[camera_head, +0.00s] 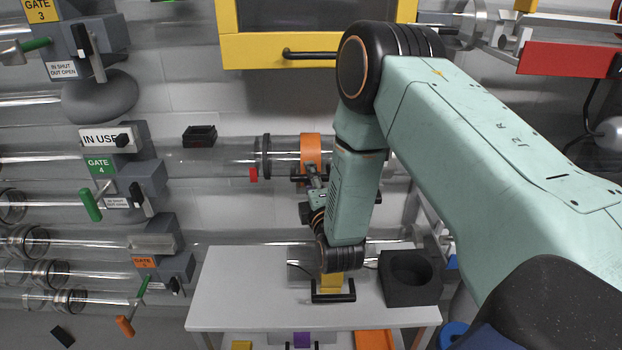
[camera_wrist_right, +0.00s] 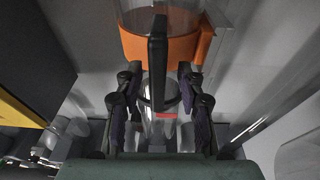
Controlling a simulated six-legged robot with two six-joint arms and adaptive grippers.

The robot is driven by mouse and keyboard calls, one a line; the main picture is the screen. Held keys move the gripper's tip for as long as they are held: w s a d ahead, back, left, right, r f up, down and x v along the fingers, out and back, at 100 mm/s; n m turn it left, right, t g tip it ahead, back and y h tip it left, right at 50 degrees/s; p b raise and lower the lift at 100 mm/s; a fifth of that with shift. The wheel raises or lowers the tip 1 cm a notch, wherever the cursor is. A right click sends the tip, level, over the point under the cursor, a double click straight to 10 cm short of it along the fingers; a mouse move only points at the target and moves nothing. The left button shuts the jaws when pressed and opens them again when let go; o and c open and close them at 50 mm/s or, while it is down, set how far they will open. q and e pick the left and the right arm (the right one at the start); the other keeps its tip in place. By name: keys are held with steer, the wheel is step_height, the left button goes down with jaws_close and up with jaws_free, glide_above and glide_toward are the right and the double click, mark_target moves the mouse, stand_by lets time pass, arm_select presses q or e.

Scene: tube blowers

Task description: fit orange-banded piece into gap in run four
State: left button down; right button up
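The orange-banded piece (camera_head: 311,149) is a clear tube with an orange band and a black handle. It is in line with run four's clear tube (camera_head: 222,157); I cannot tell whether its ends are seated. My right gripper (camera_head: 313,178) is just below the band, by the handle. In the right wrist view, my right gripper's fingers (camera_wrist_right: 158,90) stand apart on both sides of the black handle (camera_wrist_right: 157,60), with visible space between. The orange band (camera_wrist_right: 188,48) is behind the handle. My arm hides the tube right of the band. My left gripper is not in view.
A white table (camera_head: 235,290) below holds a black block with a round hole (camera_head: 410,285) and a yellow-banded piece with a black handle (camera_head: 333,288). Gate boxes and levers (camera_head: 100,165) line the left. A yellow-framed cabinet (camera_head: 255,50) hangs above.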

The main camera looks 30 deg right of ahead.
steer(key=shift+s, duration=0.1)
steer(key=v, duration=1.2)
steer(key=shift+d, duration=0.1)
stand_by(0.4)
